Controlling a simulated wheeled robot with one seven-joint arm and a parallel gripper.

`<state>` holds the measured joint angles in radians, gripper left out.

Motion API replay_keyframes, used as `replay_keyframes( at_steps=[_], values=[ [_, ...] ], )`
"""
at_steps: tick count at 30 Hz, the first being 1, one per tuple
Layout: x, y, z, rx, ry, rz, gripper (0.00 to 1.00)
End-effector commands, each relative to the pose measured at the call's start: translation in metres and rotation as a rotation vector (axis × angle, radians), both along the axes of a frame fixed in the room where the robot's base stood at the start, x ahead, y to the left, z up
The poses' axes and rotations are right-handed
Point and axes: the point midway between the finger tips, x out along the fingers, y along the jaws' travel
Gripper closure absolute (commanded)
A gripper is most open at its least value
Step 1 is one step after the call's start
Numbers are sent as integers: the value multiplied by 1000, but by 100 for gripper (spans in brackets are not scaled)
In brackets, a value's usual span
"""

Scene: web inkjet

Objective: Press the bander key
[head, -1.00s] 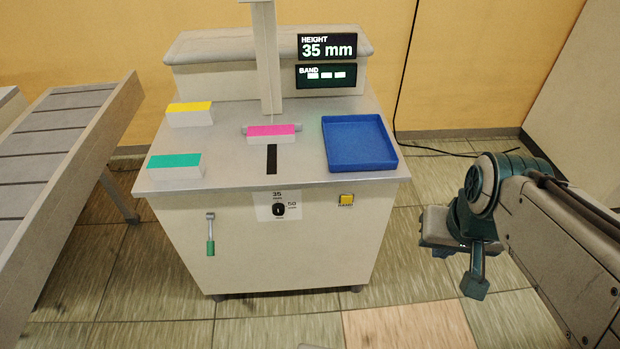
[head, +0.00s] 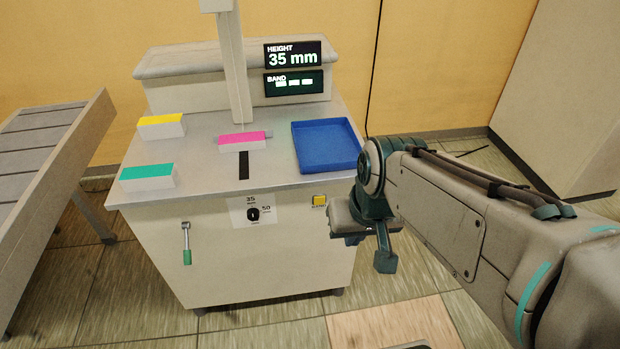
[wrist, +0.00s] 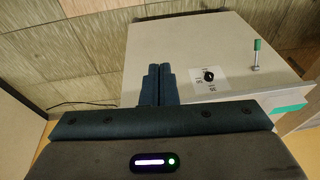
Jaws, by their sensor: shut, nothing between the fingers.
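In the head view my gripper (head: 334,234) is just right of and a little below the key, in front of the cabinet's right edge. The head view does not show whether it touches the cabinet. In the wrist view my gripper's fingers (wrist: 160,72) are together, empty, and point at the cabinet front. The key does not show in the wrist view. The BAND display (head: 293,83) shows several white bars.
A dial (head: 253,214) and a green-handled lever (head: 186,245) are on the cabinet front. On top are a pink-topped stack (head: 243,142), a yellow-topped stack (head: 162,126), a teal-topped stack (head: 148,178) and a blue tray (head: 326,146). A conveyor (head: 50,165) stands left.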

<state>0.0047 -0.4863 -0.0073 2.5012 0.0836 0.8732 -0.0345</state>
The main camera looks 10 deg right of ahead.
Motion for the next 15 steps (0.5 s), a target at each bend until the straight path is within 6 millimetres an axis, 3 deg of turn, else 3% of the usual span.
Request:
replay_keyframes(
  at_steps=[1,5,9,15],
  values=[
    [6,6,-22,46,5,-10,100],
    [31,29,-63,213,-12,-55,100],
    [68,47,-104,395,-58,-144,100],
    [127,45,-164,589,-154,-339,100]
  ],
)
